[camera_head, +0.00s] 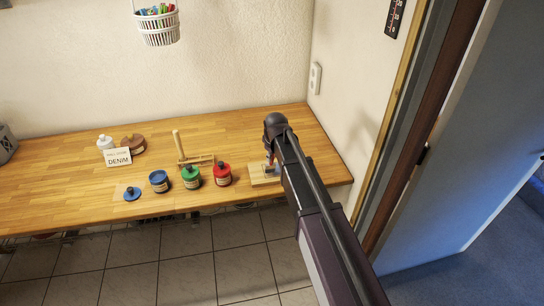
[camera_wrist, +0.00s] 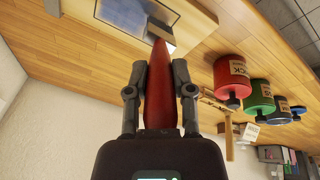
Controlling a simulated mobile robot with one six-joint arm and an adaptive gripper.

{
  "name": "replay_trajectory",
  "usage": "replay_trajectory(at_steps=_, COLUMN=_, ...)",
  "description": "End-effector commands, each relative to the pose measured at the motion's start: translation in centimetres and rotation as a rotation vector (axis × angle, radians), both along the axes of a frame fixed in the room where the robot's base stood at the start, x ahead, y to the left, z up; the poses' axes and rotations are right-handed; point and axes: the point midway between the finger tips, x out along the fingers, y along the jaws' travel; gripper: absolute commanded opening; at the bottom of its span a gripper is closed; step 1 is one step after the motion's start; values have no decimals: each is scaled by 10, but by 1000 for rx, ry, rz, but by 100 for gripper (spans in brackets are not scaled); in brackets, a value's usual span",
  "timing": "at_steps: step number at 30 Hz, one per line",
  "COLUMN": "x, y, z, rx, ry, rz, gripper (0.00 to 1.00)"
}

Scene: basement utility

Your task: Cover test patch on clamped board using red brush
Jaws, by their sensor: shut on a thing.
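My gripper (camera_wrist: 160,85) is shut on the red handle of the brush (camera_wrist: 161,100), which points away from the wrist between the two fingers. The brush's ferrule and bristle end (camera_wrist: 158,32) reach over the pale wooden board (camera_wrist: 198,22). The clamp is not clearly visible.
A red pot (camera_head: 222,175), a green pot (camera_head: 191,177) and an open blue pot (camera_head: 159,181) stand left of the board. A blue lid (camera_head: 131,194) lies farther left. A wooden rack (camera_head: 180,152) and a DENIM sign (camera_head: 118,157) stand behind. The wall is close on the right.

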Motion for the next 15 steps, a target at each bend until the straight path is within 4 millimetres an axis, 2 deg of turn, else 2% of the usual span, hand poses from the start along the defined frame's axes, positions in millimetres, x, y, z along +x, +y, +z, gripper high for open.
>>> replay_trajectory(at_steps=15, x=0, y=0, z=-6, rx=0, ry=0, rz=0, gripper=0)
